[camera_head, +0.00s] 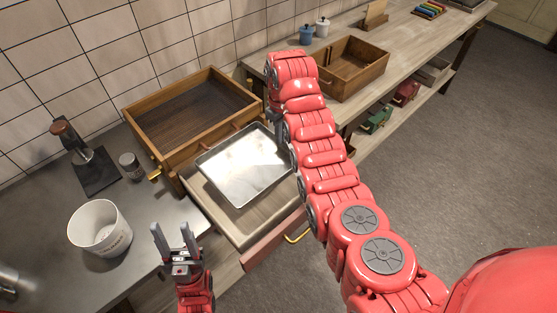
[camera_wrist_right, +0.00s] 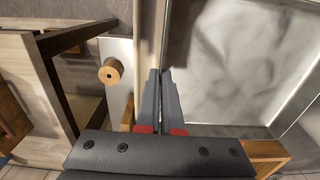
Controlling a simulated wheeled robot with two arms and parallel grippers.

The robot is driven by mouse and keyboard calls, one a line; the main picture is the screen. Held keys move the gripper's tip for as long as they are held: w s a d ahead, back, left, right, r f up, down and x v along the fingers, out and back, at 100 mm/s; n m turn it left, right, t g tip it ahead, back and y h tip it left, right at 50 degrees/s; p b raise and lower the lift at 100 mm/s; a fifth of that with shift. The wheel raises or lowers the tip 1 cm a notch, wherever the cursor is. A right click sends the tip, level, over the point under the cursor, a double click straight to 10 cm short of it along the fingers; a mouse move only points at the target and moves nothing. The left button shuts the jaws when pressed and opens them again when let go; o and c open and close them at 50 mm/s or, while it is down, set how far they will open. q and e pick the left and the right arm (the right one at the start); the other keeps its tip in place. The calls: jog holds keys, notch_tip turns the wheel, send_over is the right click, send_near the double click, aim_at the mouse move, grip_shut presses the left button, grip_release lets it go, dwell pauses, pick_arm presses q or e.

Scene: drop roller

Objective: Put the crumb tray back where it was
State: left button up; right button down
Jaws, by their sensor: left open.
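The crumb tray (camera_head: 240,165) is a shiny, shallow metal tray over the open drawer (camera_head: 237,230) in the head view. Whether it rests on the drawer or hangs just above is unclear. Its bright inside fills the right of the right wrist view (camera_wrist_right: 235,60). My right arm reaches to its far right edge, and the arm hides that gripper in the head view. In the right wrist view the right gripper's fingers (camera_wrist_right: 160,75) are close together at the tray's rim and appear shut on it. My left gripper (camera_head: 174,230) is open and empty, left of the drawer.
A wooden box (camera_head: 165,155) stands behind the tray. A white bucket (camera_head: 85,245), a small jar (camera_head: 131,166) and a dark stand with a brown knob (camera_head: 95,175) are on the left counter. Another wooden box (camera_head: 335,85) sits on the back bench.

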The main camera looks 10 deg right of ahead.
aim_at(280, 147)
notch_tip(280, 147, down, 3)
jog(key=shift+w+a+p, duration=0.1)
jog(key=shift+w+p, duration=0.05)
jog(key=shift+p, duration=0.4)
jog(key=shift+s+f, duration=0.25)
jog(key=shift+f, duration=0.2)
jog(key=shift+s+f+p, duration=0.1)
jog(key=shift+f+p, duration=0.2)
jog(key=shift+f, duration=0.05)
jog(key=f, duration=0.2)
jog(key=shift+w+f+p, duration=0.3)
jog(key=shift+p, duration=0.05)
jog(key=shift+f, duration=0.25)
jog(key=shift+s, duration=0.15)
